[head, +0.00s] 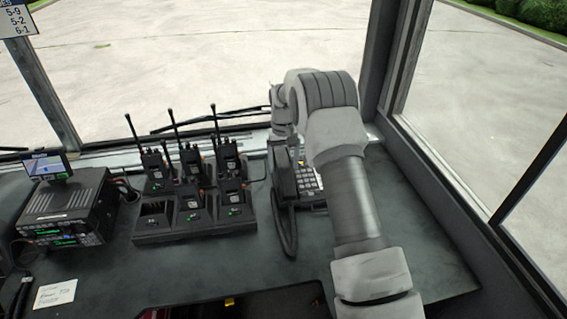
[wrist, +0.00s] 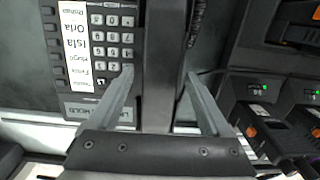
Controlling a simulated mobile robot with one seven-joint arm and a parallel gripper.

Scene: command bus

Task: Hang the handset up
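The desk phone (head: 309,184) stands on the dark desk. Its keypad (wrist: 113,47) and name labels show at the left of the wrist view. The black handset (head: 283,174) lies along the phone's left side in the head view, seemingly at its cradle; the contact is hidden. In the wrist view the handset (wrist: 164,60) runs between the fingers of my gripper (wrist: 160,73). The fingers are apart, one on each side of it, with a visible gap at least on the left. In the head view my arm hides part of the phone and the fingertips are hard to see.
A charger rack (head: 195,222) with several radios stands left of the phone; its slots also show at the right of the wrist view. A black radio unit (head: 62,212) with a small screen is farther left. Windows border the desk.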

